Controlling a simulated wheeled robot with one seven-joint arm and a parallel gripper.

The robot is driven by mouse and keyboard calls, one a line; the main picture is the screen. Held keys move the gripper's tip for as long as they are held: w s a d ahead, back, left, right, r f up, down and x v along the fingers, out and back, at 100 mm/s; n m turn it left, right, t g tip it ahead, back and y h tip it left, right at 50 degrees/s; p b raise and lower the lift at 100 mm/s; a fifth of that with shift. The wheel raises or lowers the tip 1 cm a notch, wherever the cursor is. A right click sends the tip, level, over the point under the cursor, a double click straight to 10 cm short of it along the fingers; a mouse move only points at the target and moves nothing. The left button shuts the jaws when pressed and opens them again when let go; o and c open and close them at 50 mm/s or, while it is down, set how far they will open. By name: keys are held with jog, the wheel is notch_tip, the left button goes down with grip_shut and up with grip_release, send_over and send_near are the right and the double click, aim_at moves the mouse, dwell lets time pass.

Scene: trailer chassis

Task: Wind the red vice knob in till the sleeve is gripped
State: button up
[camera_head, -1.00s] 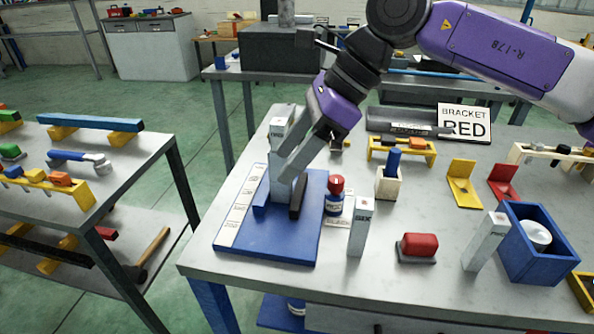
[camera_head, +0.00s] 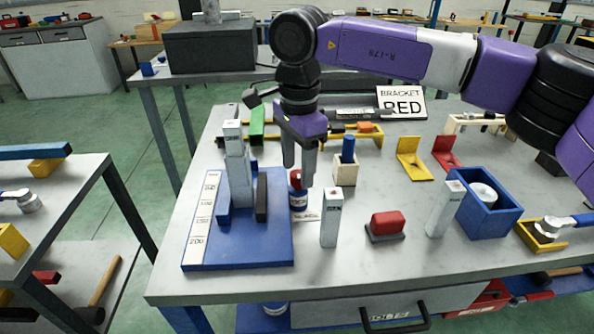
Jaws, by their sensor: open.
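The blue vice base (camera_head: 255,252) lies flat at the left of the table, with a marked white strip along its left edge. A grey upright block (camera_head: 240,182), apparently the sleeve, stands between a blue jaw (camera_head: 223,208) and a black jaw (camera_head: 262,198); I cannot tell if both touch it.
Labelled grey posts (camera_head: 330,218) (camera_head: 445,208) and a red block on a grey foot (camera_head: 387,223) stand at the front. A wooden holder with a blue peg (camera_head: 346,170) is right of my gripper. A blue box (camera_head: 487,208) is farther right.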

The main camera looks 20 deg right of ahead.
jog(key=shift+f, duration=0.8)
grip_shut()
